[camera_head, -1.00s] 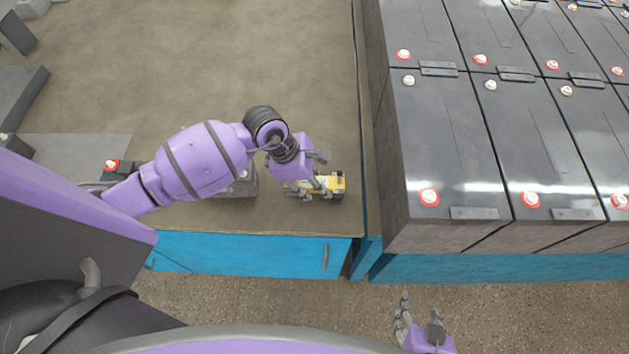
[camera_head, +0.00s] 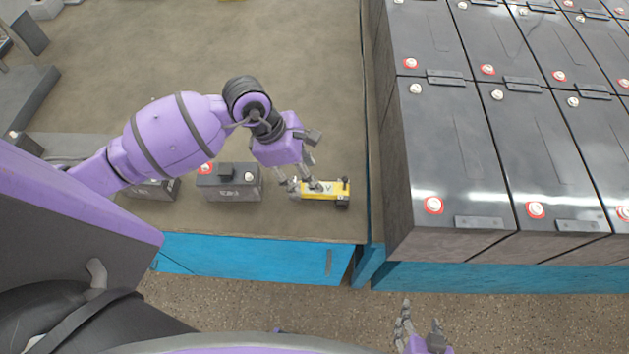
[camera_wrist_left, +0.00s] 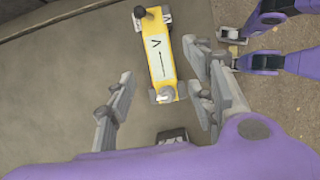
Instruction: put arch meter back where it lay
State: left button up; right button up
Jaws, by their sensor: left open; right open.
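The yellow arch meter (camera_head: 327,190), with dark ends, lies on the brown bench top near its front right corner. It also shows in the left wrist view (camera_wrist_left: 159,55), at the top middle, resting on the surface. My left gripper (camera_head: 303,181) is open at the meter's left end in the head view. In the left wrist view its fingers (camera_wrist_left: 160,102) are spread wide, and the meter's near end lies just ahead of the gap between them. Nothing is visibly held. My right gripper (camera_head: 420,322) is open and empty over the floor at the bottom of the head view.
A dark battery (camera_head: 230,184) stands left of the meter, with another battery (camera_head: 155,189) partly behind my left arm. Rows of large black batteries (camera_head: 450,150) stand on the right, across a narrow gap. The bench middle (camera_head: 290,60) is clear.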

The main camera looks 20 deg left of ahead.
pick_arm(q)
jog(key=shift+v, duration=1.7)
jog(key=shift+s, duration=0.1)
